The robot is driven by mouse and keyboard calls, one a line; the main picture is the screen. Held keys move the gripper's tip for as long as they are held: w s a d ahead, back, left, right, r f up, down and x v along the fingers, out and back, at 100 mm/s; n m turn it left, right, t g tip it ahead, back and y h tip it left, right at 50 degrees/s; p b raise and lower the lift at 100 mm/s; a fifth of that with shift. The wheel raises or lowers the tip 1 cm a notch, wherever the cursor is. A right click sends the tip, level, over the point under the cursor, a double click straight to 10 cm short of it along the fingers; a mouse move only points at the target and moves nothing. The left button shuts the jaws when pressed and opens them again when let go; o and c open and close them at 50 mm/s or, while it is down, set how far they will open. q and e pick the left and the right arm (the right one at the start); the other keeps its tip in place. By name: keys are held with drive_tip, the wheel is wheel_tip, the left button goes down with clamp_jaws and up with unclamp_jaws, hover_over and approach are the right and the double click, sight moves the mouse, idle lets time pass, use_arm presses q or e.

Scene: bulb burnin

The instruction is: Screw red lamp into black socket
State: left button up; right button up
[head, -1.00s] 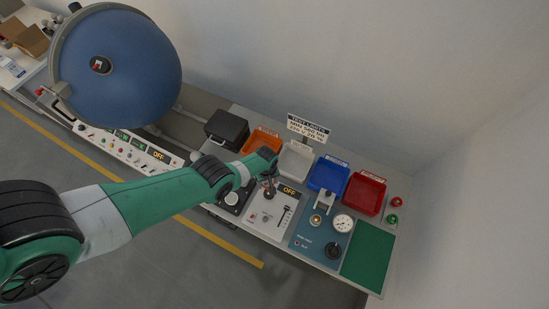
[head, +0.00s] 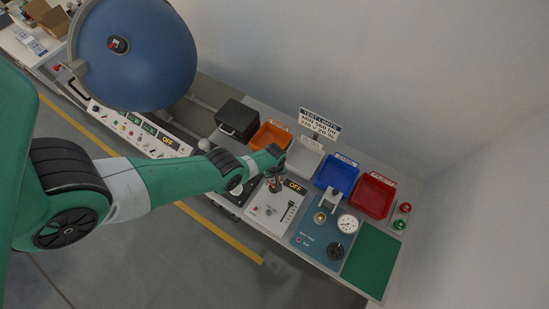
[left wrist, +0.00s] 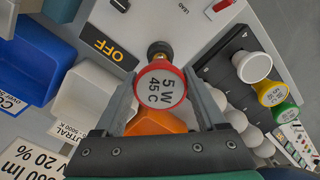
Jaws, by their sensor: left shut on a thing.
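My left gripper (head: 275,184) is over the grey panel with the OFF display. In the left wrist view its fingers (left wrist: 163,103) are shut on the red lamp (left wrist: 160,86), whose red cap is marked "5 W 45 C". The black socket (left wrist: 159,48) shows just beyond the lamp's cap, in line with it. The lamp's base is hidden behind its cap, so I cannot tell whether it sits in the socket. My right gripper is in no view.
Orange (head: 270,136), white (head: 304,158), blue (head: 337,176) and red (head: 372,196) bins line the bench's back. A blue panel with a gauge (head: 347,224) and a green mat (head: 371,262) lie right. Yellow (left wrist: 272,92) and green (left wrist: 289,113) lamps stand nearby.

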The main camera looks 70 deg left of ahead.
use_arm(q)
drive_tip(key=shift+f+b, duration=1.15)
drive_tip(key=shift+f, duration=0.05)
drive_tip(key=shift+r, duration=0.1)
